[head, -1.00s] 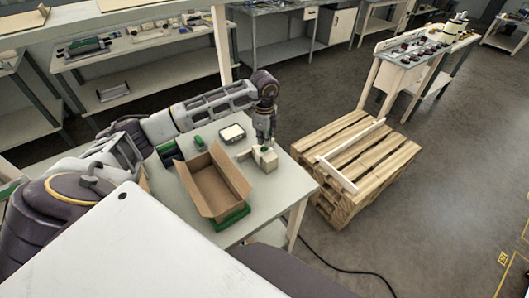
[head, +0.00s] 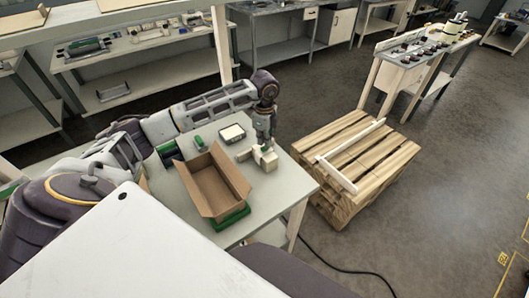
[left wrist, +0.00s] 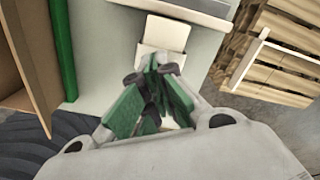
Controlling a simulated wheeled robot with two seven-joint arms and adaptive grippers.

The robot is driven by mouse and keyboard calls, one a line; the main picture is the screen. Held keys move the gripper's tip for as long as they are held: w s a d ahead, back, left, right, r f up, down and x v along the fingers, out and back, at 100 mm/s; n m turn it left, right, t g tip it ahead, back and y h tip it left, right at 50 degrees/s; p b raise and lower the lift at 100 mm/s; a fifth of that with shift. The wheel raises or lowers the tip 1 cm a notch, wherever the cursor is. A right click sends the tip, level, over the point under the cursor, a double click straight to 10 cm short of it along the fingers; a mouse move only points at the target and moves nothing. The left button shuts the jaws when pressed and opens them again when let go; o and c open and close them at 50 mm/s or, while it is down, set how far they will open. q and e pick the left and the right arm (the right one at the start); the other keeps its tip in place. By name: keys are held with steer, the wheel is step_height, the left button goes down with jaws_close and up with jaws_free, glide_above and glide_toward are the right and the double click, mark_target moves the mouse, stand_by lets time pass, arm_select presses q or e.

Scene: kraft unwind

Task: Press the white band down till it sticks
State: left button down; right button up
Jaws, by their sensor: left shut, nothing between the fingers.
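A small cream block (head: 268,163) stands near the right edge of the table (head: 262,203). In the left wrist view a flat white piece (left wrist: 166,33), which looks like the white band, lies ahead of my fingertips, beside a paler part of the block. My left gripper (head: 266,147) points down at the block's top; it also shows in the left wrist view (left wrist: 158,64). Its green-padded fingers are shut and empty, at or just above the block. The fingers hide part of it, so contact and whether the band lies flat are unclear. My right gripper is out of view.
An open cardboard box (head: 214,183) stands left of the block on a green base (head: 232,219). A white-topped device (head: 232,133) and a small green item (head: 199,143) lie behind. A wooden pallet (head: 375,160) stands beyond the table's right edge.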

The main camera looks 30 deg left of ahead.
arm_select(q)
steer(key=shift+f, duration=0.35)
steer(key=shift+f+b, duration=0.3)
steer(key=shift+b, duration=0.1)
stand_by(0.3)
stand_by(0.5)
steer(key=shift+s+f, duration=0.1)
steer(key=shift+f, duration=0.05)
stand_by(0.7)
steer(key=shift+r+p, duration=0.55)
steer(key=shift+r, duration=0.3)
steer(key=shift+r+p, duration=1.75)
steer(key=shift+r, duration=1.05)
